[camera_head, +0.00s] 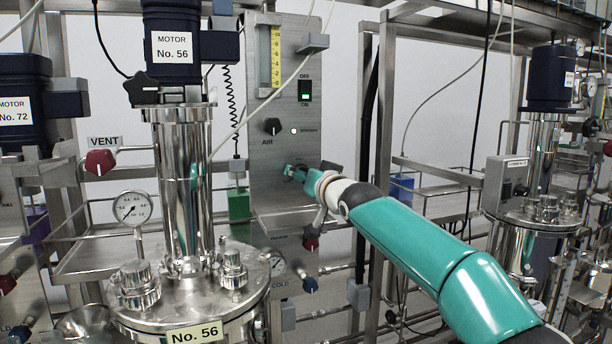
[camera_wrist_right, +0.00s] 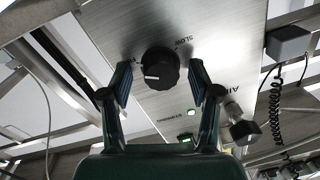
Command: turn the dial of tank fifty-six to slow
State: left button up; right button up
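The stirrer dial, a round black knob (camera_wrist_right: 160,68), is on the steel panel of tank fifty-six (camera_head: 270,200). Its white mark points left in the right wrist view, away from the word SLOW at its upper right. My right gripper (camera_wrist_right: 160,80) is open, with one finger on each side of the dial and a visible gap on both sides. In the head view my right gripper (camera_head: 292,172) is at the lower panel and hides the dial. Tank No. 56 (camera_head: 190,320) and its motor (camera_head: 172,48) stand left of the panel. My left gripper is not in view.
Above the dial are the black AIR knob (camera_head: 272,127), a small lit lamp (camera_head: 294,131) and a green-lit switch (camera_head: 305,91). A red VENT knob (camera_head: 99,162) and a gauge (camera_head: 132,208) are left. Pipes and valves crowd below.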

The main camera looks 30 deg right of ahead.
jog(key=c, duration=1)
